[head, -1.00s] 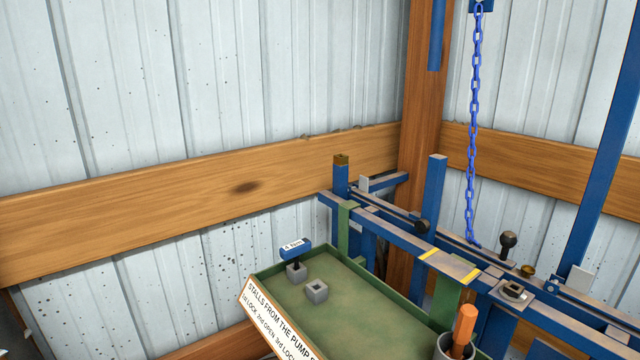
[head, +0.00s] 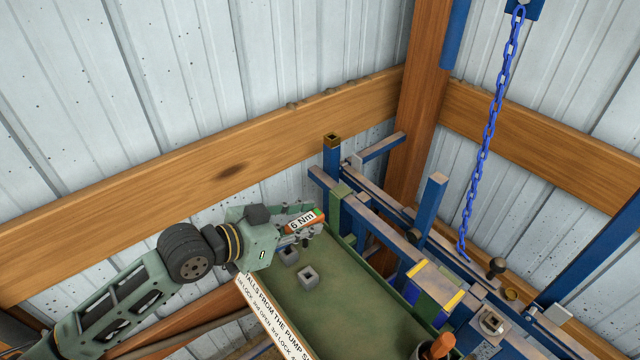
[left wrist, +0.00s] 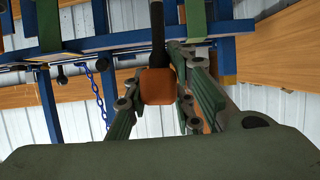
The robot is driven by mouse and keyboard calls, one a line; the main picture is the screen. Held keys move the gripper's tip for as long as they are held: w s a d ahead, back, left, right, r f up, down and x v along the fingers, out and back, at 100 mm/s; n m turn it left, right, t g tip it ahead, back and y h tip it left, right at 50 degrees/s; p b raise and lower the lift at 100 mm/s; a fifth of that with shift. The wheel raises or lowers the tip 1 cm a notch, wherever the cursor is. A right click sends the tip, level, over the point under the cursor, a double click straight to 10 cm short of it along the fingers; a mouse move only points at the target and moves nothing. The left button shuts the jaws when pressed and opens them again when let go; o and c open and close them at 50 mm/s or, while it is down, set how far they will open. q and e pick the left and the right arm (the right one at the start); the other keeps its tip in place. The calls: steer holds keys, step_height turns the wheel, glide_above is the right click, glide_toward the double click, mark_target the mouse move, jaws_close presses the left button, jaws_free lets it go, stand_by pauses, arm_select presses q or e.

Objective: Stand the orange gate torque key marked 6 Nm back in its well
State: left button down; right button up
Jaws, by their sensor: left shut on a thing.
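My left gripper (head: 292,228) is over the far left end of the green tray (head: 352,301), shut on the orange key (head: 305,221) marked 6 Nm. In the left wrist view the key's orange head (left wrist: 158,86) sits between the two fingers, with its dark shaft running to the top of the picture. Two grey square wells stand on the tray. The nearer well (head: 308,276) is open and empty. The farther well (head: 289,256) is just below the gripper, apart from the orange key. The blue key is not clearly visible, and the gripper covers that spot. My right gripper is not in view.
A cup (head: 420,352) with an orange-handled tool (head: 438,347) stands at the tray's near end. A blue steel frame (head: 375,215) runs along the tray's right side. A blue chain (head: 489,130) hangs farther right. The tray's middle is clear.

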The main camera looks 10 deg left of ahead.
mark_target(305, 251)
arm_select(q)
steer(key=shift+w+a+r, duration=0.1)
steer(key=shift+w+r, duration=0.3)
steer(key=shift+r, duration=0.1)
steer(key=shift+w+n, duration=0.1)
steer(key=shift+n, duration=0.2)
steer(key=shift+s+a, duration=0.1)
steer(key=shift+s, duration=0.1)
steer(key=shift+s+a+r, duration=0.1)
step_height(305, 251, down, 3)
steer(key=shift+r+b, duration=0.1)
steer(key=shift+b, duration=0.75)
steer(key=shift+f+b, duration=0.6)
steer(key=shift+f, duration=0.25)
steer(key=f+b, duration=0.3)
steer(key=f, duration=0.2)
steer(key=shift+w, duration=0.2)
steer(key=shift+f+b, duration=1)
steer(key=shift+f, duration=0.15)
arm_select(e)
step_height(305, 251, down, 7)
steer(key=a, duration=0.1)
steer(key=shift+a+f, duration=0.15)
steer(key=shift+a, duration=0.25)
